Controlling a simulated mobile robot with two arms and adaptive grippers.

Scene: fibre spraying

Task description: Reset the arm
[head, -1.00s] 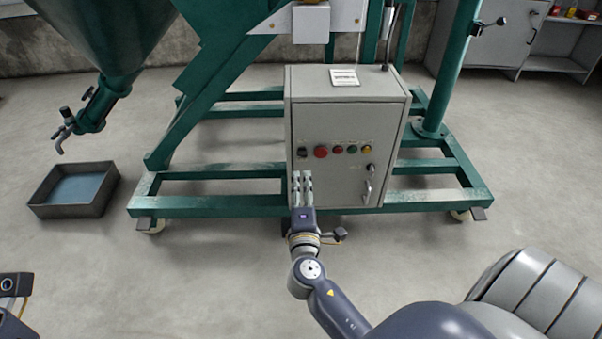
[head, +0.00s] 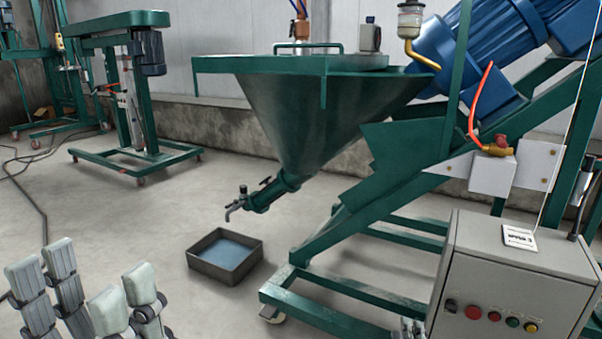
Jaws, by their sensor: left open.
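My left gripper (head: 84,288) is in the lower left corner of the head view. Its grey finger pads point up and stand apart, with nothing between them. My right gripper (head: 411,328) shows only as small fingertips at the bottom edge, beside the left side of the grey control box (head: 545,262). The rest of it is cut off, so I cannot tell whether it is open or shut, or whether it touches the box. The box front has a row of black, red, green and yellow controls (head: 493,316).
A green hopper (head: 310,115) with a spout (head: 255,200) stands above a dark tray (head: 225,270) on the floor. The green machine frame (head: 330,318) fills the lower right. Open floor (head: 130,215) lies at left, with another green stand (head: 135,100) behind.

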